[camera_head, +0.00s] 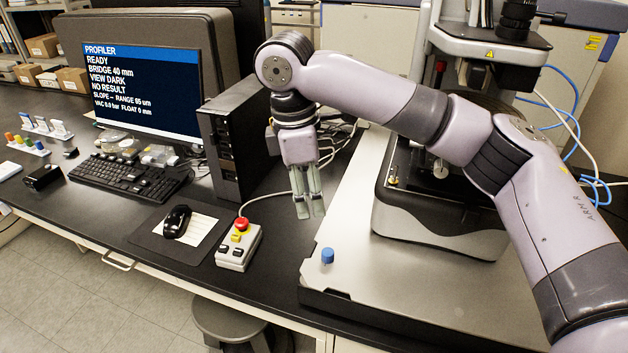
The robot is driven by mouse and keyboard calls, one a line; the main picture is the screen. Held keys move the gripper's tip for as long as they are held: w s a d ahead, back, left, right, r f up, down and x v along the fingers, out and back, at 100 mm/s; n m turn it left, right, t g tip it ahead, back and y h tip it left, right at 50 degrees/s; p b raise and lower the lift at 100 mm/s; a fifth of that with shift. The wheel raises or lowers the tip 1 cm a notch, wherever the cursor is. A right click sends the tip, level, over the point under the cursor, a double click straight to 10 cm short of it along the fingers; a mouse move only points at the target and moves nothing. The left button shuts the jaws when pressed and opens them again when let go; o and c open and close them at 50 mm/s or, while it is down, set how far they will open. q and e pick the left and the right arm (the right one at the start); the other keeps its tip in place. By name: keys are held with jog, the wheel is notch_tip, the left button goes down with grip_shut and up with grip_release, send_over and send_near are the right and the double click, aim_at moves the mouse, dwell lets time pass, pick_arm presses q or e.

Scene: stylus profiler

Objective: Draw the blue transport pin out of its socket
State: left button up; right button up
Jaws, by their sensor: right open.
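The blue transport pin (327,256) stands upright near the front left corner of the profiler's pale base plate (420,285). Only its blue head shows; its socket is hidden beneath it. My right gripper (310,212) points down, open and empty, above and slightly left of the pin in the picture. Its fingers look close together from this angle, and they are apart from the pin. My right arm reaches in from the right, across the front of the stylus profiler (440,215). My left gripper is not in view.
A control box (239,246) with a red button and a cable sits left of the plate. A black computer tower (232,140) stands behind it. A mouse (177,221), keyboard (130,177) and monitor (145,85) are further left. The plate around the pin is clear.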

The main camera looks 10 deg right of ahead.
aim_at(327, 252)
jog(key=d+f+p, duration=0.1)
jog(key=f, duration=0.4)
jog(key=d+f+p, duration=0.1)
jog(key=f, duration=0.4)
jog(key=d+f+p, duration=0.1)
jog(key=f, duration=0.4)
jog(key=shift+s+d+f, duration=0.2)
jog(key=shift+s+d, duration=0.05)
jog(key=shift+c, duration=0.5)
grip_shut()
dwell(0.7)
